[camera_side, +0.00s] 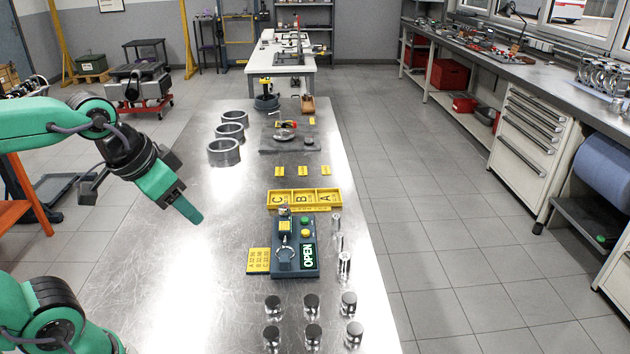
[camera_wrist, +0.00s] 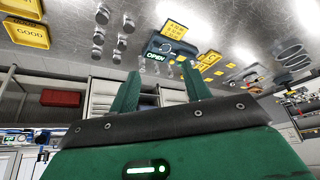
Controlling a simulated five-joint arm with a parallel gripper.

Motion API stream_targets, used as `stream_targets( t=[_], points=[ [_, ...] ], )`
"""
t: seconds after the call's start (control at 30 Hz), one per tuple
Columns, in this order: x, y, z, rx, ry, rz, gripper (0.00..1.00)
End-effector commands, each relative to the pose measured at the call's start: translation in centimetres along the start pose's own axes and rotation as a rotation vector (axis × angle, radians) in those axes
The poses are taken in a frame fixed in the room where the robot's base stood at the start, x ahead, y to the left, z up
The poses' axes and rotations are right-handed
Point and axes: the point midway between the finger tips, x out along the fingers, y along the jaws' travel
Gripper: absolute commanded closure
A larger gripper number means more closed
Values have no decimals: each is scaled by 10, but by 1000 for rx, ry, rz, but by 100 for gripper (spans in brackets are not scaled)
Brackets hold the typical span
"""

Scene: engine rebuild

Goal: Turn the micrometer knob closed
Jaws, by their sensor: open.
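The dark blue micrometer station (camera_side: 309,274) lies on the steel table, with an "OPEN" sign, a yellow block (camera_side: 285,226), a green button and a yellow button. A ring-shaped micrometer frame (camera_side: 285,256) shows on it. A small metal piece (camera_side: 284,210) at its far end may be the knob; I cannot tell for sure. My gripper (camera_side: 190,207) is above the table, left of the station and apart from it. In the wrist view my gripper (camera_wrist: 158,68) has its green fingers spread and empty. The station (camera_wrist: 172,46) shows beyond the fingertips.
A yellow tray (camera_side: 305,207) marked C, B, A lies behind the station. A yellow card (camera_side: 258,261) is at its left. Metal pins (camera_side: 344,264) stand at its right. Several pistons (camera_side: 312,334) stand nearer. Metal rings (camera_side: 224,152) sit at the back left. The left tabletop is clear.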

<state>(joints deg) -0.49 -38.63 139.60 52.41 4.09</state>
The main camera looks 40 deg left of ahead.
Motion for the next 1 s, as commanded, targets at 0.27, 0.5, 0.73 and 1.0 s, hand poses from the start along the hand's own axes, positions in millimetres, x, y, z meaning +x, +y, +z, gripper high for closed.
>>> stream_targets(
  t=[0.27, 0.5, 0.73, 1.0],
  points=[
    [8, -9, -45, 154, -71, 2, 52],
    [24, -20, -85, 303, -134, 17, 52],
    [48, -31, -121, 446, -194, 42, 52],
    [87, -46, -158, 611, -257, 85, 52]
  ],
)
